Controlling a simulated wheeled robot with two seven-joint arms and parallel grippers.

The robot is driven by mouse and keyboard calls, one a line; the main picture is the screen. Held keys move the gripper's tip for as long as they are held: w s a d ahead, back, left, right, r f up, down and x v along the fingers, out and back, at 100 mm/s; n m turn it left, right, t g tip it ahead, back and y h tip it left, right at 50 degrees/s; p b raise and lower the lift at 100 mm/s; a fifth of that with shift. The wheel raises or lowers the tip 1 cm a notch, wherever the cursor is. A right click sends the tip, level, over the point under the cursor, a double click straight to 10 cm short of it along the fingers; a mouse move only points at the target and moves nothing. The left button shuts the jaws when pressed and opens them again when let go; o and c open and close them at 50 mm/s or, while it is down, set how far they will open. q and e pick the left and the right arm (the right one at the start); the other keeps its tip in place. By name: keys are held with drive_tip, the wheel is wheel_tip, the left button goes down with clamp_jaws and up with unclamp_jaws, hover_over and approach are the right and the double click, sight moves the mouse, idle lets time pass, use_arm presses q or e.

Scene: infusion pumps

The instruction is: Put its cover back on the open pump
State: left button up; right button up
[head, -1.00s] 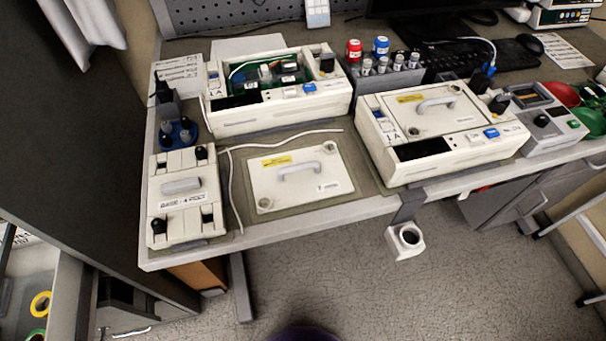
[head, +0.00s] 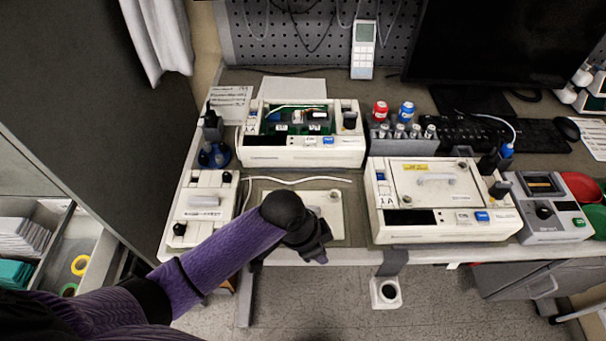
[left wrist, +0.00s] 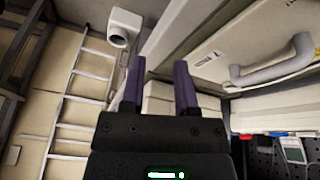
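The open pump (head: 290,157) stands at the back of the bench, its green circuit board and inner parts exposed. Its loose white cover (head: 332,212) lies flat on the mat in front of it, largely hidden by my left arm in the head view. My left gripper (head: 316,252) is over the cover's front part. In the left wrist view the gripper (left wrist: 160,75) is open, nothing between its fingers, apart from the handle. My right gripper is not in view.
A covered pump (head: 440,228) stands to the right and a smaller white unit (head: 196,217) to the left. A vial rack (head: 400,146) stands beside the open pump. A white cable (head: 315,181) runs behind the cover. A ring holder (head: 386,291) hangs at the bench's front edge.

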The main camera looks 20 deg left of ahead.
use_arm(q)
drive_tip(key=w+r+m, duration=0.1)
drive_tip(key=w+a+r, duration=0.1)
drive_tip(key=w, duration=0.1)
drive_tip(key=w+a+r+m, duration=0.1)
drive_tip(key=w, duration=0.1)
drive_tip(key=shift+w+a+r+m+g+y, duration=0.1)
drive_tip(key=shift+a+m+g+y, duration=0.05)
drive_tip(key=shift+m+g+y, duration=0.2)
drive_tip(key=shift+m+y, duration=0.45)
drive_tip(key=w+a+r, duration=0.1)
drive_tip(key=w+a, duration=0.1)
drive_tip(key=w+a+r, duration=0.2)
drive_tip(key=shift+a+r+p, duration=0.1)
drive_tip(key=shift+r+p, duration=0.2)
drive_tip(key=shift+p, duration=0.05)
wheel_tip(320, 180, down, 8)
drive_tip(key=b, duration=0.6)
drive_tip(key=shift+r, duration=0.25)
drive_tip(key=shift+r, duration=0.1)
clamp_jaws()
